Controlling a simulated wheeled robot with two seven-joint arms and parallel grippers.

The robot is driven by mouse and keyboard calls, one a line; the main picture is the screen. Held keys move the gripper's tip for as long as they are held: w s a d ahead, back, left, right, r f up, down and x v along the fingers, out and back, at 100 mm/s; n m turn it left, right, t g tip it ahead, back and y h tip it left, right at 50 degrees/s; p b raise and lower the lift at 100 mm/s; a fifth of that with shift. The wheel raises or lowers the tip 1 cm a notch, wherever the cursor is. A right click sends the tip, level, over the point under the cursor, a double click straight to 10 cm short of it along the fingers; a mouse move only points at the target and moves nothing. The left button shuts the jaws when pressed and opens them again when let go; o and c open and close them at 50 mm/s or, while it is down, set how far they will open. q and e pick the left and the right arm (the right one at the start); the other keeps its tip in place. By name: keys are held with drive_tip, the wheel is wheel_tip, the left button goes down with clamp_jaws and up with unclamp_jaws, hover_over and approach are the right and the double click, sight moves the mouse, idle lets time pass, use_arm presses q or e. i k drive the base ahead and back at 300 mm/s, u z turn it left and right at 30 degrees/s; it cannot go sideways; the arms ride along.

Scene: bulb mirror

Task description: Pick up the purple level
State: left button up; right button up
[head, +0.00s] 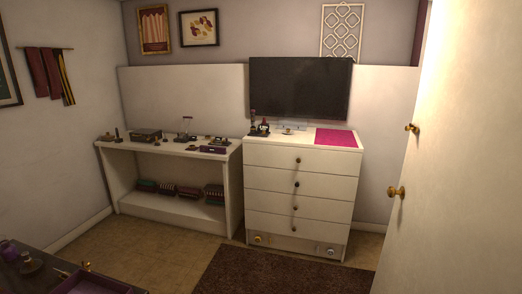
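No thing in view can be told for certain as the purple level. A small dark purple bar-shaped object (213,149) lies near the front right edge of the white console table (172,146). It is too small to make out any detail. A purple tray (112,288) sits on a dark surface at the bottom left, cut off by the frame. Neither of my grippers is in view.
A white chest of drawers (275,178) with a magenta mat (335,137) stands right of the console. A brown rug (270,272) lies in front. A white door (455,150) with brass knobs fills the right side. The floor between is clear.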

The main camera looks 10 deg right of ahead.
sight(206, 148)
drive_tip(key=z, duration=0.2)
drive_tip(key=i, duration=3.3)
drive_tip(key=u, duration=2)
drive_tip(key=i, duration=2.1)
drive_tip(key=z, duration=3.05)
